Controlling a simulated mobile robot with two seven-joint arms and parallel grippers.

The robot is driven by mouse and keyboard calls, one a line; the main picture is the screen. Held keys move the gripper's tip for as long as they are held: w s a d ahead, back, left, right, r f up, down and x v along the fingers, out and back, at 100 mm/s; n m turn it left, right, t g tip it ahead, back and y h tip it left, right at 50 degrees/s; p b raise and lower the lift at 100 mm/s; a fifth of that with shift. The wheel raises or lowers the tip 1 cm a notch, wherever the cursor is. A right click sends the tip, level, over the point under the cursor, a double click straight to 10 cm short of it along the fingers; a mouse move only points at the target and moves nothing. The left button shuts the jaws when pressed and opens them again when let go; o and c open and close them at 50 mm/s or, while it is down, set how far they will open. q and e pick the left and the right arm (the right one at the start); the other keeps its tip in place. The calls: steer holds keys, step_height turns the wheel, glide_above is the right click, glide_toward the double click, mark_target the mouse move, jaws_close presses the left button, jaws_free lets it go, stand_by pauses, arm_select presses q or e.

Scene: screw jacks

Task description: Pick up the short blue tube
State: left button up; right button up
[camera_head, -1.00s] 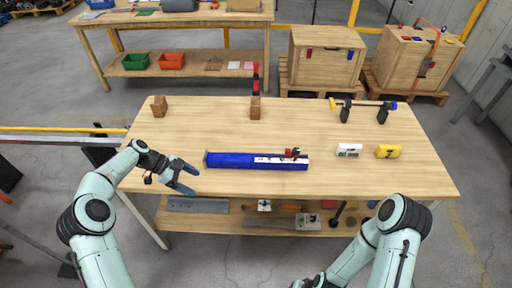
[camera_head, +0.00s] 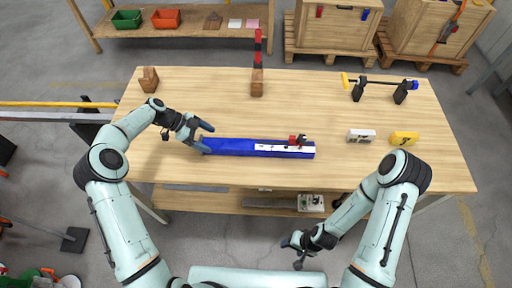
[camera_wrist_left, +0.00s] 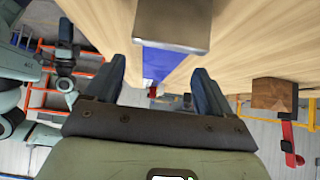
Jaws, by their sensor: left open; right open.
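My left gripper (camera_head: 207,140) is open at the tube's left end. In the left wrist view, the open fingers (camera_wrist_left: 158,68) stand on either side of the blue surface (camera_wrist_left: 157,62); a grey block-like end (camera_wrist_left: 174,25) fills the top. Whether the fingers touch the tube I cannot tell. My right gripper (camera_head: 298,250) is open and empty, in front of the table.
The wooden table (camera_head: 300,105) also holds a wooden block (camera_head: 149,80), a block with a red upright (camera_head: 257,85), a clamp with black stands (camera_head: 380,88), a white piece (camera_head: 361,135) and a yellow piece (camera_head: 404,139).

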mark_target(216, 142)
arm_select(q)
steer(key=shift+w+d+f, duration=0.2)
steer(key=shift+d+f, duration=0.2)
steer(key=x, duration=0.5)
steer(key=shift+a+f+p, duration=0.15)
steer(key=shift+f+p, duration=0.05)
steer(key=shift+p, duration=0.1)
steer(key=shift+s, duration=0.15)
jaws_close()
steer(key=shift+r, duration=0.2)
